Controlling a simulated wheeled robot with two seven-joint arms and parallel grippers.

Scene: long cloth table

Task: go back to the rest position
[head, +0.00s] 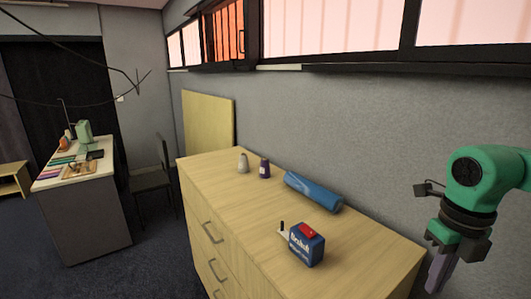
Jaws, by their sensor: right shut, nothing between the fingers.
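My right gripper (437,274) hangs at the right edge of the head view, below my green and black arm. It points down and is shut and empty. It shows at the right of the wooden chest of drawers (215,176), apart from the things on its top. My left gripper is not in view.
On the chest top are a blue roll (313,190), a blue box with red on top (306,245), a purple spool (265,168) and a pale spool (243,163). A chair (152,181) and a cluttered desk (85,222) stand at the left.

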